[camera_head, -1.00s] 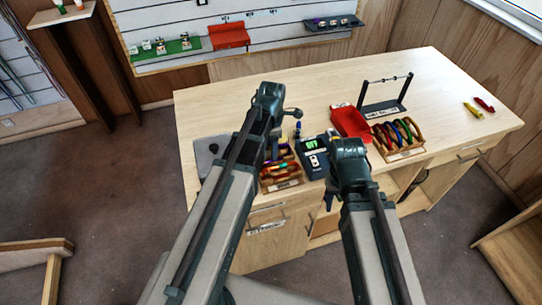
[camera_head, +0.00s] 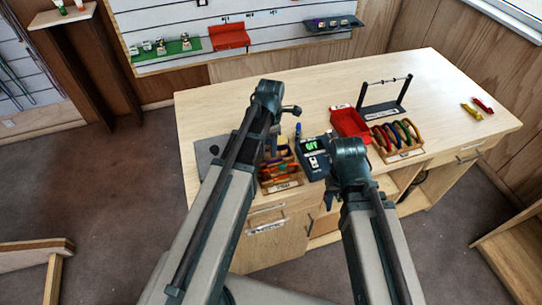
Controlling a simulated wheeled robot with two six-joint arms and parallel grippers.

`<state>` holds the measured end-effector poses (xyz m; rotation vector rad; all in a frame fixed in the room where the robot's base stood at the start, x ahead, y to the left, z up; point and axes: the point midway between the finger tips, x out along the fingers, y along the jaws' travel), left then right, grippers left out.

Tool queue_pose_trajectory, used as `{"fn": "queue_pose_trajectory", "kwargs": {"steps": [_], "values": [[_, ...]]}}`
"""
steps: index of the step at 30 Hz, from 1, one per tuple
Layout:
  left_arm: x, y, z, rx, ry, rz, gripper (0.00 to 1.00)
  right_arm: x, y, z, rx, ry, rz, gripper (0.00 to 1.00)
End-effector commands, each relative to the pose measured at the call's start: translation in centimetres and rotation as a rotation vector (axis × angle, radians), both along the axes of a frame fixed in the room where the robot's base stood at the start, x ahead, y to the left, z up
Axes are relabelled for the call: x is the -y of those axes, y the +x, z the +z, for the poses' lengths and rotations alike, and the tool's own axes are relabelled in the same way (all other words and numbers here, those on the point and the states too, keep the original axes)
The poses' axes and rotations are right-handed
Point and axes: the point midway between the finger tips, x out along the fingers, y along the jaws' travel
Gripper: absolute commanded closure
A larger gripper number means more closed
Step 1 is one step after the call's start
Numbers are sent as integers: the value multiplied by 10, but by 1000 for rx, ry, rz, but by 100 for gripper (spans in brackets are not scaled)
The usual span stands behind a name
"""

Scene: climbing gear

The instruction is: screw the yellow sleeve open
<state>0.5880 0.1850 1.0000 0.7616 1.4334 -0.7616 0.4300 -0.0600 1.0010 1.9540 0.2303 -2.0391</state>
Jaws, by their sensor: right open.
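No yellow sleeve can be told apart for sure at this size. A yellow carabiner-like piece (camera_head: 471,111) lies flat at the right of the table, beside a red one (camera_head: 483,105). A small yellow bit (camera_head: 284,141) also shows beside my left arm, close to the wooden rack of coloured gear (camera_head: 281,180). My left gripper (camera_head: 291,109) is mostly hidden behind its wrist, above the table's left part; its jaws cannot be made out. My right gripper (camera_head: 329,197) is open, low at the table's front edge, partly hidden by its own arm. I see nothing held in it.
A dark device with a green display (camera_head: 312,151) stands between my arms. A red bin (camera_head: 350,123), a rack of coloured carabiners (camera_head: 397,141) and a black bar stand (camera_head: 383,108) are further right. A grey mat (camera_head: 210,147) lies at the left. The table's back left (camera_head: 215,108) is clear.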

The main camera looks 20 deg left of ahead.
Motion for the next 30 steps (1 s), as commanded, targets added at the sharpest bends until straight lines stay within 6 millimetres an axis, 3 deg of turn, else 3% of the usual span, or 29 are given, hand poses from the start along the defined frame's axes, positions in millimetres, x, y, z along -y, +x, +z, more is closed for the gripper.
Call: {"fn": "queue_pose_trajectory", "kwargs": {"steps": [15, 30], "values": [[0, 0, 18, 1, 1, 0, 45, 0, 0, 18, 0, 0, 0, 50], [2, -4, 18, 1, 1, 0, 45, 0, 0, 18, 0, 0, 0, 50]]}}
